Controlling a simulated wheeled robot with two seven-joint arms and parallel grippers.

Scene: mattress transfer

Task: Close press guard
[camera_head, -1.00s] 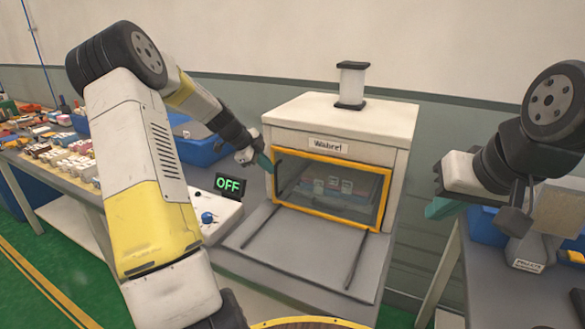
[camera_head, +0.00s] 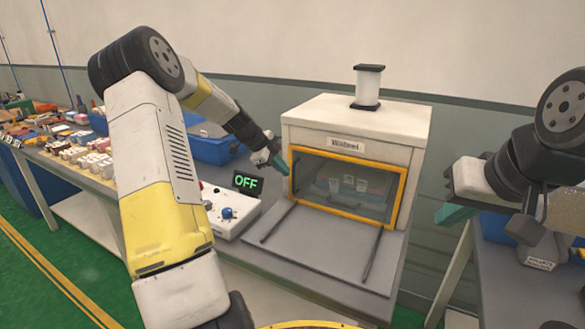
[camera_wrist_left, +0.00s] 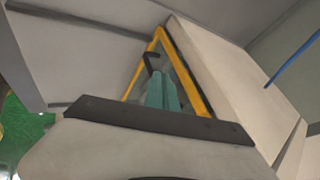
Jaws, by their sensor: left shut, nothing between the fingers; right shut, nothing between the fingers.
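The press (camera_head: 360,118) is a white box with a label. Its guard (camera_head: 347,154) is a clear panel in a yellow frame, standing upright across the front opening. Several small items show dimly behind it. My left gripper (camera_head: 282,170) is shut and empty at the guard's left edge; I cannot tell whether it touches. In the left wrist view its teal fingers (camera_wrist_left: 161,90) are together beside a dark handle (camera_wrist_left: 152,60) and the yellow frame (camera_wrist_left: 190,75). My right gripper (camera_head: 455,214) is shut and empty, to the right of the press and apart from it.
A grey plate with two dark rails (camera_head: 325,245) lies before the guard. Parts crowd the left bench (camera_head: 75,165). Another bench (camera_head: 510,295) stands at right.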

